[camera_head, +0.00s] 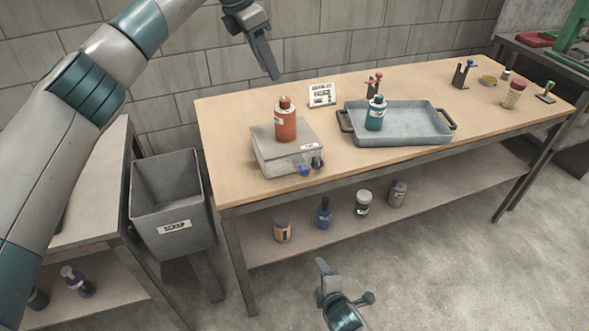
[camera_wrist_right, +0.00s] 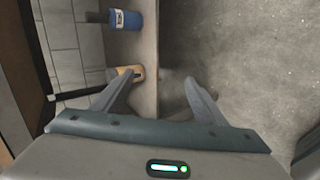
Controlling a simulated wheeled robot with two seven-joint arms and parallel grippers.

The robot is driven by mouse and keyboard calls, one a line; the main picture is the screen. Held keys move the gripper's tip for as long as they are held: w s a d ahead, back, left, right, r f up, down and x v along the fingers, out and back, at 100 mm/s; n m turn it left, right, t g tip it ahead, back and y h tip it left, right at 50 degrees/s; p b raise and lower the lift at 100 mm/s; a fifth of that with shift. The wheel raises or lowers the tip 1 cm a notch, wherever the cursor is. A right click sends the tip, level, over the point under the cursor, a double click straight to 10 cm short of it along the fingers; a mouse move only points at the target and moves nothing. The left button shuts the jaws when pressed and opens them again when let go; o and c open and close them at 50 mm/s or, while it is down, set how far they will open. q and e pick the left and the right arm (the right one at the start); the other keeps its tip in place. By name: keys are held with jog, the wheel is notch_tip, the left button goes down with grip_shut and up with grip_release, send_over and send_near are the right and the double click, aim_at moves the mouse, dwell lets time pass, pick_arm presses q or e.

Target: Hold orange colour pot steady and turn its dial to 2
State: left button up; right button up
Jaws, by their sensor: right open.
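The orange colour pot (camera_head: 286,122) stands upright on a grey box-shaped stand (camera_head: 270,158) at the left end of the wooden table. A small cap or dial tops the pot; its setting is too small to read. My left gripper (camera_head: 275,76) hangs above and a little left of the pot, apart from it; its fingers overlap, so I cannot tell whether it is open. My right gripper (camera_head: 343,278) is low in front of the table, well away from the pot. In the right wrist view its fingers (camera_wrist_right: 158,88) are spread and empty.
A grey tray (camera_head: 420,122) holding a teal pot (camera_head: 376,114) stands right of the orange pot. A small sign (camera_head: 321,95) stands behind. Several bottles sit on the lower shelf (camera_head: 300,232). A grey bin (camera_head: 168,203) stands left of the table (camera_head: 235,122).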

jog(key=w+a+r+n+t, duration=0.2)
jog(key=w+r+n, duration=0.25)
jog(key=r, duration=0.55)
jog(key=w+a+r+n+t, duration=0.25)
jog(key=w+r+n, duration=0.2)
jog(key=r, duration=0.45)
jog(key=n+t, duration=0.3)
jog(key=n, duration=0.6)
send_near(285, 121)
jog(key=s+f, duration=0.2)
jog(key=s, duration=0.2)
jog(key=shift+d+f, duration=0.25)
jog(key=shift+d, duration=0.25)
jog(key=shift+w, duration=0.1)
jog(key=w, duration=0.5)
jog(key=w+a, duration=0.1)
jog(key=w, duration=0.5)
jog(key=w+a, duration=0.1)
jog(key=w, duration=0.5)
